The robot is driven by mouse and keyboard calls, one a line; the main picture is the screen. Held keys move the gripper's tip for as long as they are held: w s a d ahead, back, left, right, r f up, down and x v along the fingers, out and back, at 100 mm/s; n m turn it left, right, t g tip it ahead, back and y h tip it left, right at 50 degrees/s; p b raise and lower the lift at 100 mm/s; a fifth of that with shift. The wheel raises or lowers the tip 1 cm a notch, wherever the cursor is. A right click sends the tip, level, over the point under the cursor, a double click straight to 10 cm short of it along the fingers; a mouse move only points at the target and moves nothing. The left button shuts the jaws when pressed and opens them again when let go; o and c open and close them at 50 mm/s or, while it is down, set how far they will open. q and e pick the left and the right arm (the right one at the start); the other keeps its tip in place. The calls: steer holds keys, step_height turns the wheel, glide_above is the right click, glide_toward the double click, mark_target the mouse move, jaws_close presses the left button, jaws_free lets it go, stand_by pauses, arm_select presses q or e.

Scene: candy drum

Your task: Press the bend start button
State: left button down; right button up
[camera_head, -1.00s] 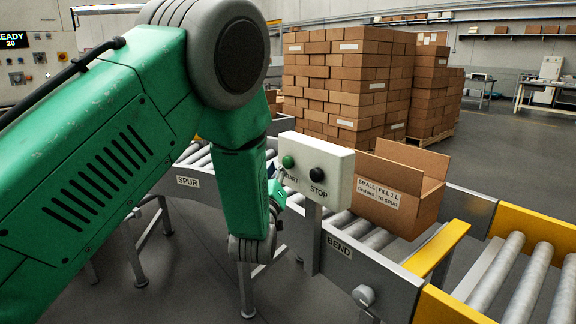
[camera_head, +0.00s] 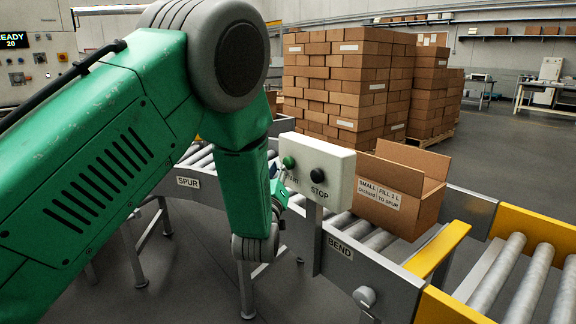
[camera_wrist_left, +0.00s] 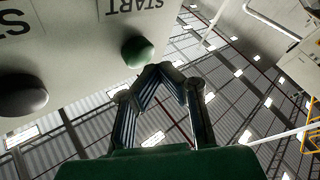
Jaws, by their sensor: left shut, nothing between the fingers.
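The white control box (camera_head: 325,173) stands on a post by the conveyor section marked BEND. It carries a green START button (camera_head: 289,162) on the left and a black STOP button (camera_head: 316,176) on the right. My left gripper (camera_head: 275,172) is at the left edge of the box, close to the green button and partly hidden by my arm. In the left wrist view, the shut, empty fingers (camera_wrist_left: 163,70) are beside the green button (camera_wrist_left: 138,52); I cannot tell whether they touch it. The black button (camera_wrist_left: 22,95) is farther left there. My right gripper is out of view.
An open cardboard box (camera_head: 401,190) sits on the bend rollers just behind the control box. The spur conveyor (camera_head: 188,182) runs behind my left arm. Stacked cartons (camera_head: 345,85) stand farther back.

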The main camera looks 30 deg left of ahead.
arm_select(q)
steer(key=shift+a+f, duration=0.1)
steer(key=shift+a, duration=0.2)
steer(key=shift+d, duration=0.2)
steer(key=shift+w+d, duration=0.2)
steer(key=shift+w, duration=0.15)
